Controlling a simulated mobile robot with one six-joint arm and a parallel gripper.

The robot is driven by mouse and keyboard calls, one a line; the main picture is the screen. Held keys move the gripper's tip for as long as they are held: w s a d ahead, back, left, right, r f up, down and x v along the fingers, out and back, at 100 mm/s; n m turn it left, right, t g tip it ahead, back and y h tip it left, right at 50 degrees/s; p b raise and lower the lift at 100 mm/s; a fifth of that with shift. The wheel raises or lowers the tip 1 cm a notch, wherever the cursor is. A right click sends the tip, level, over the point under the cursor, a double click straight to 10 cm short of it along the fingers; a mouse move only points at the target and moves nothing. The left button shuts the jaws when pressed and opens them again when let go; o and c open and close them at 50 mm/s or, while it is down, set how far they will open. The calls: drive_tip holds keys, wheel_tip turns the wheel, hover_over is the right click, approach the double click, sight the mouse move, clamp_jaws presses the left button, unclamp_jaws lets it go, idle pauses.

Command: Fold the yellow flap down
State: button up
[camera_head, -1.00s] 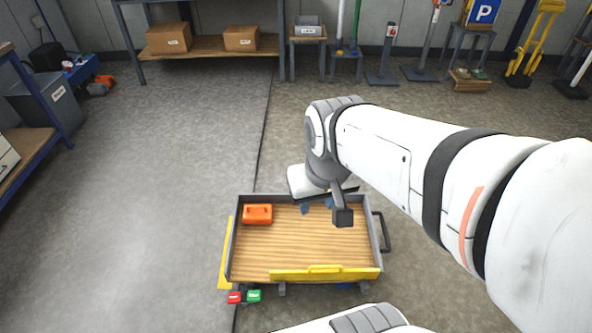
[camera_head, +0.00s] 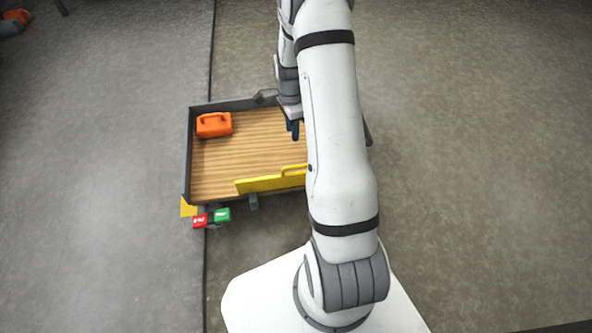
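A yellow flap (camera_head: 270,182) stands up along the near edge of a low cart (camera_head: 188,150) with a wooden deck. Its right part is hidden behind my arm. My gripper (camera_head: 293,130) points down over the right part of the deck, beyond the flap and apart from it in the picture. Its dark blue fingers are small and partly covered by the arm, so I cannot tell whether they are apart. I see nothing held in it.
An orange case (camera_head: 214,124) sits in the deck's far left corner. Another yellow piece (camera_head: 188,207) shows at that corner.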

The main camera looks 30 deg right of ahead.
drive_tip(key=m+b, duration=0.2)
approach(301, 175)
drive_tip(key=f+b, duration=0.1)
drive_tip(key=a+f+b, duration=0.1)
drive_tip(key=f+b, duration=0.1)
drive_tip(key=shift+f, duration=0.1)
clamp_jaws()
idle(0.4)
